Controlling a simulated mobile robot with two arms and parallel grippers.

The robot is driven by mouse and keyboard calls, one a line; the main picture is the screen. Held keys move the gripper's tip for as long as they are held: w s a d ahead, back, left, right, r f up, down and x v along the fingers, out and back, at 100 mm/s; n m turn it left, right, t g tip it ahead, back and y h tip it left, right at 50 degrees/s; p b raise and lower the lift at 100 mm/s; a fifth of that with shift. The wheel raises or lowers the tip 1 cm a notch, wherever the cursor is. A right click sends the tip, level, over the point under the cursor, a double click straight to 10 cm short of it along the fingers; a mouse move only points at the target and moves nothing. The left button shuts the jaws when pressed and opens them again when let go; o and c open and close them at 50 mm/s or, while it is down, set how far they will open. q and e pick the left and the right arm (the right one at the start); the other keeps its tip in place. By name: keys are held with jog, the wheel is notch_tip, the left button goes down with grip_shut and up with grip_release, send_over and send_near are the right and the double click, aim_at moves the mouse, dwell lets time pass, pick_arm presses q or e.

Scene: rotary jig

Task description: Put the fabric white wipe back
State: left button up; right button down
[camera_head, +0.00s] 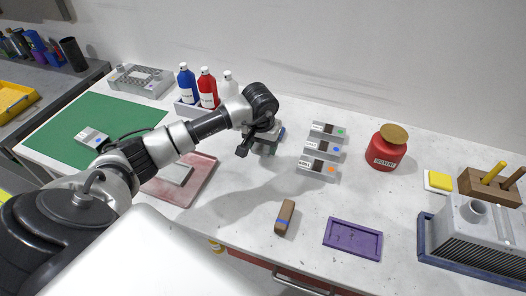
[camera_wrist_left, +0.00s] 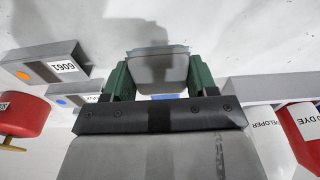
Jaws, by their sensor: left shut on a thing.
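My left gripper (camera_head: 264,138) is above the back middle of the white table, between the dye bottles and the labelled grey blocks. In the left wrist view its green fingers are shut on a grey, block-like thing (camera_wrist_left: 157,68). I cannot tell whether this is the fabric white wipe; in the head view the gripper mostly hides it. A pale flat pad (camera_head: 176,173) lies on the pink tray (camera_head: 202,178) at the left, partly behind my arm. The purple tray (camera_head: 352,239) at the front is empty. My right gripper is not in view.
Blue, red and white bottles (camera_head: 208,88) stand at the back. Several labelled blocks (camera_head: 322,149), a red solvent jar (camera_head: 386,148) and a yellow pad (camera_head: 438,181) are to the right. A brown block (camera_head: 285,217) lies in front. The table's middle is clear.

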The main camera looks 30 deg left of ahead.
aim_at(263, 160)
pick_arm(q)
notch_tip(263, 160, down, 3)
jog(key=shift+s+f+p, duration=0.1)
jog(key=shift+p, duration=0.45)
jog(key=shift+f, duration=0.35)
jog(key=shift+f, duration=0.2)
jog(key=o, duration=0.9)
jog(key=shift+r, duration=0.1)
